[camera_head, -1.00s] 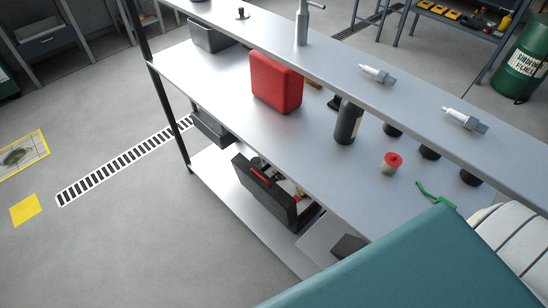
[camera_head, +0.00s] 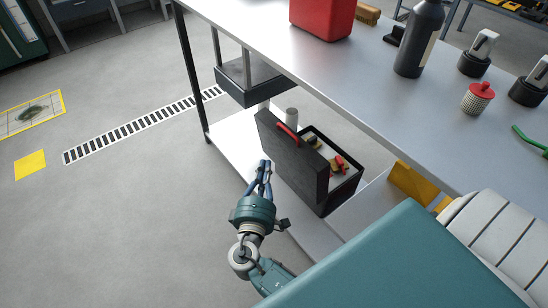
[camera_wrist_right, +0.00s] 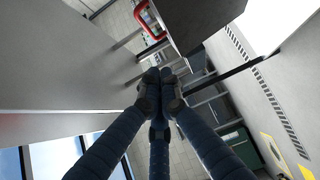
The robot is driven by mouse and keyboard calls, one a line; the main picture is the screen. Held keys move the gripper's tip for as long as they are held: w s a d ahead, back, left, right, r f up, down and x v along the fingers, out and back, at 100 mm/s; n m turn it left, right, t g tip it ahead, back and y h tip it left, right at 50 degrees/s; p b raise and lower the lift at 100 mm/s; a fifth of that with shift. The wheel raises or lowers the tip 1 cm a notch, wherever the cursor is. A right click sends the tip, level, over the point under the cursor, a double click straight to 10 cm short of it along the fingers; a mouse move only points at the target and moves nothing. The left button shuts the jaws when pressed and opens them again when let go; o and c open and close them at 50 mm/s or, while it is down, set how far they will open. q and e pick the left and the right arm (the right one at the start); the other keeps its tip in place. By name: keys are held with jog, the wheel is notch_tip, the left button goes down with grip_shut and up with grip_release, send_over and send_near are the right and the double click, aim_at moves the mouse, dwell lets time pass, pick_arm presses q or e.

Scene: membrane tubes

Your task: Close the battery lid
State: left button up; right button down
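A black box (camera_head: 352,188) with its lid raised stands on the lower shelf of the workbench. The dark lid (camera_head: 308,172) stands nearly upright at the box's left side and carries a red handle (camera_head: 288,132). My right gripper (camera_head: 265,168) is just left of the lid, apart from it as far as I can tell. In the right wrist view its dark fingers (camera_wrist_right: 160,76) are together with nothing seen between them. The lid (camera_wrist_right: 195,20) and red handle (camera_wrist_right: 150,22) also show there, beyond the fingertips. My left gripper is out of view.
The bench top (camera_head: 350,85) overhangs the box and bears a red canister (camera_head: 322,18), a dark bottle (camera_head: 418,40) and a red-capped filter (camera_head: 478,98). A black drawer (camera_head: 250,82) hangs under it. The floor to the left is clear.

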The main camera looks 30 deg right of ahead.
aim_at(291, 153)
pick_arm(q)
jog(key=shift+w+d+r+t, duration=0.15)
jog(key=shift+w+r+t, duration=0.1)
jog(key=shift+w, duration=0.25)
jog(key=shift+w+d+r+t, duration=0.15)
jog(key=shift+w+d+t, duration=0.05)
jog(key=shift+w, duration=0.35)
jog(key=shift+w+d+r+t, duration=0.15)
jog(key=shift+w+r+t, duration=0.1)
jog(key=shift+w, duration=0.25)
pick_arm(e)
jog(key=s+d+x, duration=0.1)
jog(key=d+x, duration=0.1)
jog(key=x, duration=1)
jog(key=shift+s+d, duration=0.2)
jog(key=shift+s, duration=0.1)
